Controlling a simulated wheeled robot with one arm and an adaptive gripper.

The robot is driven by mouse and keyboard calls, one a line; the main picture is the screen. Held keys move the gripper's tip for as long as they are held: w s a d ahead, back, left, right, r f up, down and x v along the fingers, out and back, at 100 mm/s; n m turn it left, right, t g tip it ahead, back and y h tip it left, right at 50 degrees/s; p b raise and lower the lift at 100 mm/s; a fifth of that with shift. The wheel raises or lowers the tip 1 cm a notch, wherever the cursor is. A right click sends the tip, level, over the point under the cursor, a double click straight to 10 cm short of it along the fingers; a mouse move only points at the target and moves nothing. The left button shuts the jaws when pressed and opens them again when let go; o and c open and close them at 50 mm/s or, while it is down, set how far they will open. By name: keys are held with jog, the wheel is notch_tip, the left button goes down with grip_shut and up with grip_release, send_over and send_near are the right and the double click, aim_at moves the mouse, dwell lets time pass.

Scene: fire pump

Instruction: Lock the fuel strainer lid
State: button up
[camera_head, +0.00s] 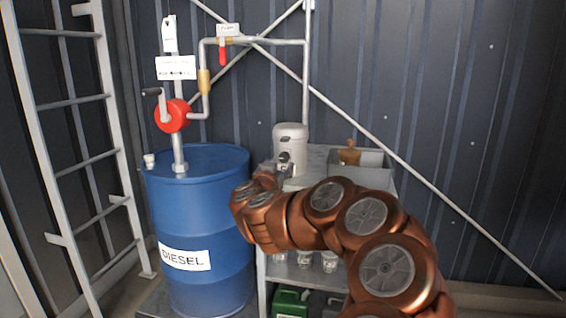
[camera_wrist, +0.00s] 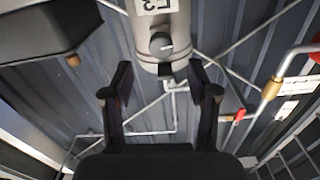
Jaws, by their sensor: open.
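The fuel strainer looks like an off-white canister (camera_head: 291,142) with a rounded top, standing on the shelf unit right of the blue drum. In the wrist view, which looks upside down, the canister (camera_wrist: 160,22) has a printed label and a dark round knob (camera_wrist: 161,43) with a light mark. A small dark piece shows at the canister's end below the knob. I cannot tell whether the lid is locked. My gripper (camera_wrist: 158,72) is open and empty. Its fingers are spread to either side of the canister's end, apart from the knob. In the head view my arm partly hides the canister's lower part.
A blue diesel drum (camera_head: 200,230) with a red hand pump (camera_head: 173,116) stands left. A pipe with a red valve handle (camera_head: 222,52) runs above. A grey bin (camera_head: 372,165) holding a brown object sits right of the canister. A ladder (camera_head: 70,105) stands far left.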

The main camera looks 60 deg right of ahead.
aim_at(284, 159)
jog(key=shift+x, duration=3.45)
grip_shut()
